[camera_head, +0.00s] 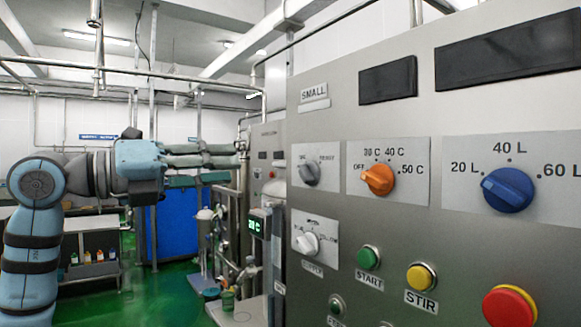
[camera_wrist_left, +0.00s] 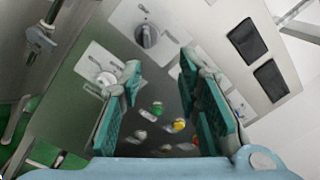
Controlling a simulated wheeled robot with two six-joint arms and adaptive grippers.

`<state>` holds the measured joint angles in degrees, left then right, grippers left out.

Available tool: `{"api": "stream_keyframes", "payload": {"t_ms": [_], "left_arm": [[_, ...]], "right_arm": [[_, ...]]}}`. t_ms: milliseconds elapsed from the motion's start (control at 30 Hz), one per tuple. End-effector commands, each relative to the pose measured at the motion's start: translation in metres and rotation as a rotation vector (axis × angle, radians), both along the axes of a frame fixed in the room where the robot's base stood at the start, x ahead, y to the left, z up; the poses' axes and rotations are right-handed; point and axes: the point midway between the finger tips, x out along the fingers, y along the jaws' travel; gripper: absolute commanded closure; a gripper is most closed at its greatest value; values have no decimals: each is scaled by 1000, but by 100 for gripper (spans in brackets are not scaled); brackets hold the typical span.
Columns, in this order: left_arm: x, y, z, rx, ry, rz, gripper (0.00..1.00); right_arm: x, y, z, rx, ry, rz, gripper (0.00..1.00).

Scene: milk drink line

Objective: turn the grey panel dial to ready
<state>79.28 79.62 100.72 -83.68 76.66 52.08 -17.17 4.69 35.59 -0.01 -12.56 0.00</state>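The grey dial (camera_head: 309,172) is on a pale plate on the steel panel, under the SMALL label. Its pointer seems to lean to the upper left, toward the left mark; the right mark appears to read READY. It also shows in the left wrist view (camera_wrist_left: 147,36), beyond the fingertips. My left gripper (camera_head: 238,157) is level, left of the dial, its fingers toward the panel and apart from it. In the left wrist view its teal-padded fingers (camera_wrist_left: 160,64) are spread with nothing between them. My right gripper is in neither view.
Near the grey dial are an orange temperature dial (camera_head: 377,180), a blue volume dial (camera_head: 507,190) and a white dial (camera_head: 307,243). Below are green (camera_head: 368,257), yellow (camera_head: 421,276) and red (camera_head: 509,306) buttons.

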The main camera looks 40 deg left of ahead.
Motion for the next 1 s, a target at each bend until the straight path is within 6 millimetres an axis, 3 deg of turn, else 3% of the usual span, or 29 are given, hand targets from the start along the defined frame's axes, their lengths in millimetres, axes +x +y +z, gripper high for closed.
{"api": "stream_keyframes", "payload": {"t_ms": [167,400,600,1000], "left_arm": [[19,-2,-5,5,35,36,69],[86,-24,-2,2,33,28,69],[126,-34,-3,1,32,33,69],[137,-37,-6,4,32,33,71]], "right_arm": [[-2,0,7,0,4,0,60],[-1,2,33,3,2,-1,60],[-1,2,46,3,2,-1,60],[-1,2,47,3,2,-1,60]]}}
